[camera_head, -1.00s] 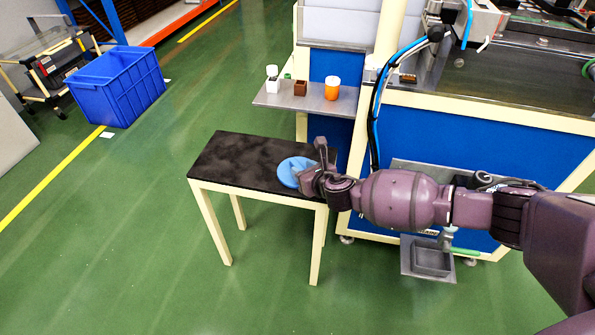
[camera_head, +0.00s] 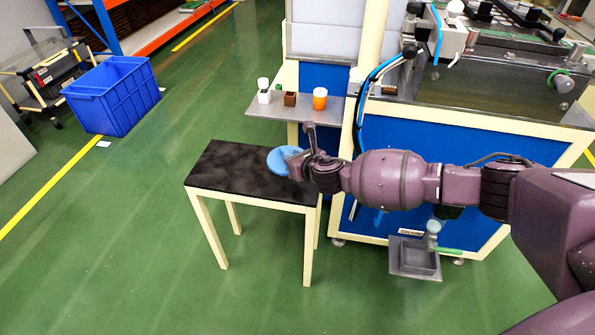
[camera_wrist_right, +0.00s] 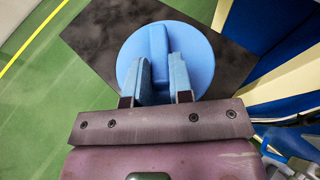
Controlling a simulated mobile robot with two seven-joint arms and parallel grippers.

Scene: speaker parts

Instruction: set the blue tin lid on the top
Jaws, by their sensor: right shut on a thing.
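The blue tin lid (camera_head: 279,158) is a round disc with a raised straight grip bar across it. In the right wrist view the lid (camera_wrist_right: 200,50) fills the area beyond the fingers. My right gripper (camera_head: 298,162) is shut on the bar; in the wrist view a blue finger of the gripper (camera_wrist_right: 159,78) lies on each side of it. The lid overlaps the far edge of the black table (camera_head: 235,175) in the head view and appears held above it. The gripper hides part of the lid. My left gripper is out of view.
A grey shelf (camera_head: 270,112) behind the table bears a white item (camera_head: 264,97), a brown box (camera_head: 290,99) and an orange cup (camera_head: 320,100). A blue machine (camera_head: 470,160) stands to the right. A blue crate (camera_head: 115,95) is on the floor at left. Most of the tabletop is clear.

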